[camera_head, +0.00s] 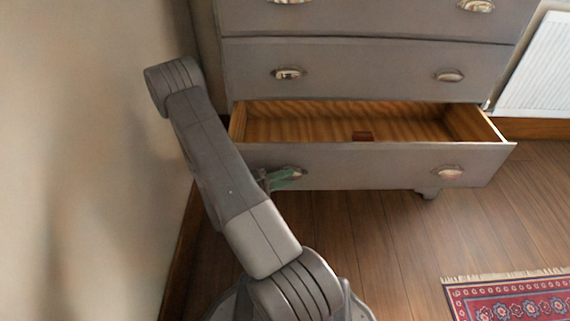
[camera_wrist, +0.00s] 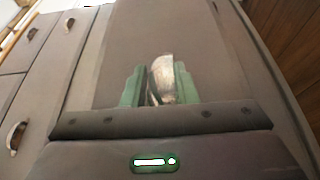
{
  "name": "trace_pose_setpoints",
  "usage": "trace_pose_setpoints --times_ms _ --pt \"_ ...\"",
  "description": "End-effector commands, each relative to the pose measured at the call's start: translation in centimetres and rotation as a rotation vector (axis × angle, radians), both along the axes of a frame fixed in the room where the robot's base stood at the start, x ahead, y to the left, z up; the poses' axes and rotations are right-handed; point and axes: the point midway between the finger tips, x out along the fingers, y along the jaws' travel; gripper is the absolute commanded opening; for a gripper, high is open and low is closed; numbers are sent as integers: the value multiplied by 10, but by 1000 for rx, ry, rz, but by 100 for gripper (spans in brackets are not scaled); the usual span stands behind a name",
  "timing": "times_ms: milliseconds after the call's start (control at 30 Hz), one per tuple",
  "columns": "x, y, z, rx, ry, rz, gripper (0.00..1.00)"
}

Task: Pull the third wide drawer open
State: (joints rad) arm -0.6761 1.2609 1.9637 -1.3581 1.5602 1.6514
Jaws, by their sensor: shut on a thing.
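The lowest wide drawer (camera_head: 380,165) in the head view is pulled partly out of the grey chest. My gripper (camera_head: 283,177) is at the left handle (camera_head: 296,171). In the wrist view, my green fingers (camera_wrist: 155,86) are shut on this handle (camera_wrist: 163,75). The drawer's right handle (camera_head: 449,172) is free. Part of the drawer's left end is hidden behind my arm.
Closed drawers (camera_head: 370,70) are above the open one. A wall (camera_head: 90,160) runs close along the left of my arm. A white radiator (camera_head: 535,65) stands at the right. A patterned rug (camera_head: 510,298) lies at the lower right. Wooden floor (camera_head: 400,240) in front of the drawer is clear.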

Motion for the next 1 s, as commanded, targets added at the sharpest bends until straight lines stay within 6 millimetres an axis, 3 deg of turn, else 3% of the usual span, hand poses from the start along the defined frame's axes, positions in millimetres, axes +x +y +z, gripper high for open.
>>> trace_pose_setpoints --times_ms 33,300,867,900,933,1000 --pt "-11 -1 -8 4 13 3 0" --pt "-45 -3 -7 6 10 2 0" --pt "-53 -3 -7 9 8 2 0" --pt "-53 -3 -7 10 9 3 34" --pt "-53 -3 -7 10 9 2 40" --pt "-53 -3 -6 10 7 2 42"
